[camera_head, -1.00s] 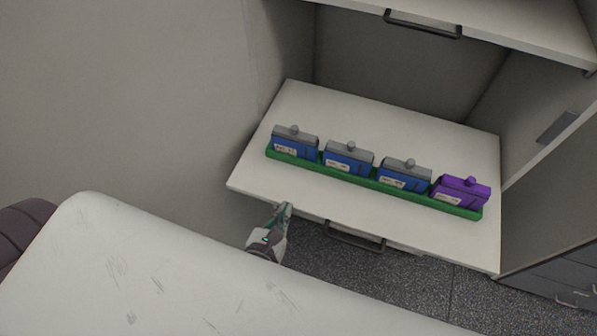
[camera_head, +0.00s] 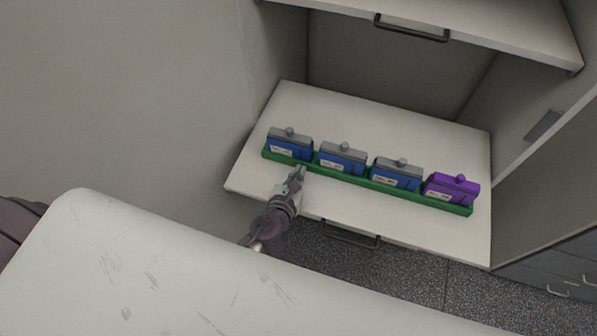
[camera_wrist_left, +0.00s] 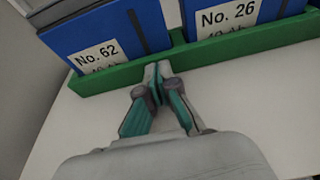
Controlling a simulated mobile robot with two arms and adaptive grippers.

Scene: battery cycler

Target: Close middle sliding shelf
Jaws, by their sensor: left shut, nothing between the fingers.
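The white middle sliding shelf (camera_head: 410,220) is pulled out of the cabinet, with a dark handle (camera_head: 350,236) on its front edge. A green tray (camera_head: 352,179) on it holds three blue batteries and one purple battery (camera_head: 450,189) in a row. My left gripper (camera_head: 300,172) is shut and empty. It is over the front left part of the shelf, at the tray's front side. In the left wrist view its fingertips (camera_wrist_left: 157,70) are close against the green tray wall (camera_wrist_left: 215,55), between batteries No. 62 (camera_wrist_left: 105,35) and No. 26 (camera_wrist_left: 235,15); contact is unclear. My right gripper is out of view.
An upper shelf (camera_head: 480,35) with a dark handle (camera_head: 411,30) overhangs the back. Cabinet walls stand on both sides. A large white surface (camera_head: 150,270) fills the lower left foreground. Speckled floor (camera_head: 400,280) shows below the shelf.

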